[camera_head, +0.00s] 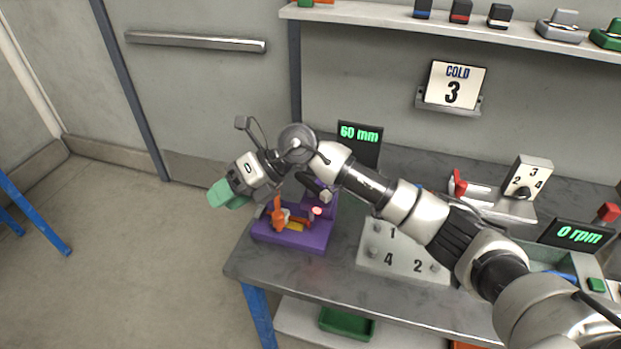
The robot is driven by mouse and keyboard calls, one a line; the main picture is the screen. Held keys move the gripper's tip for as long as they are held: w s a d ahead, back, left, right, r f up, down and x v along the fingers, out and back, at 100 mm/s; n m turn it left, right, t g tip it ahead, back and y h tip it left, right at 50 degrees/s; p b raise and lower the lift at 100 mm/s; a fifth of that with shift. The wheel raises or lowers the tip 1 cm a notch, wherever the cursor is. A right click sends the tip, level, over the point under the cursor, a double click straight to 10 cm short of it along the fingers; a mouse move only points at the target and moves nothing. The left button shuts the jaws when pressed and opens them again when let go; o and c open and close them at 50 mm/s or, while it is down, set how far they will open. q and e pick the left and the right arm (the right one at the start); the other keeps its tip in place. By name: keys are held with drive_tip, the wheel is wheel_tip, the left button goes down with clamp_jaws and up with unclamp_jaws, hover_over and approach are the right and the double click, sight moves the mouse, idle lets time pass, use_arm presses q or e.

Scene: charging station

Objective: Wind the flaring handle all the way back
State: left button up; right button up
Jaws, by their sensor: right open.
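A purple flaring tool (296,239) sits at the left end of the grey workbench. An orange handle (277,215) stands up at its left side, next to a small yellow part (297,224). My right arm reaches in from the right and passes over the bench. My right gripper (222,194), with green fingers, is open, to the upper left of the orange handle and apart from it, past the bench's left edge. Part of the tool's rear is hidden by my arm. My left gripper is not in view.
A display reading 60 mm (359,142) stands behind the tool. A numbered plate (395,262), a dial box (530,178) and a 0 rpm display (577,235) stand to the right. A wall shelf (380,15) runs above.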

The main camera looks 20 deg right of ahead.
drive_tip(key=w+d+h, duration=0.4)
drive_tip(key=d+h, duration=0.2)
drive_tip(key=d, duration=0.2)
wheel_tip(320, 180, up, 3)
drive_tip(key=m+h, duration=0.1)
drive_tip(key=h, duration=0.5)
hover_over(312, 183)
wheel_tip(312, 183, down, 10)
drive_tip(key=p, duration=0.2)
drive_tip(key=shift+p, duration=0.4)
drive_tip(key=shift+c, duration=0.2)
clamp_jaws()
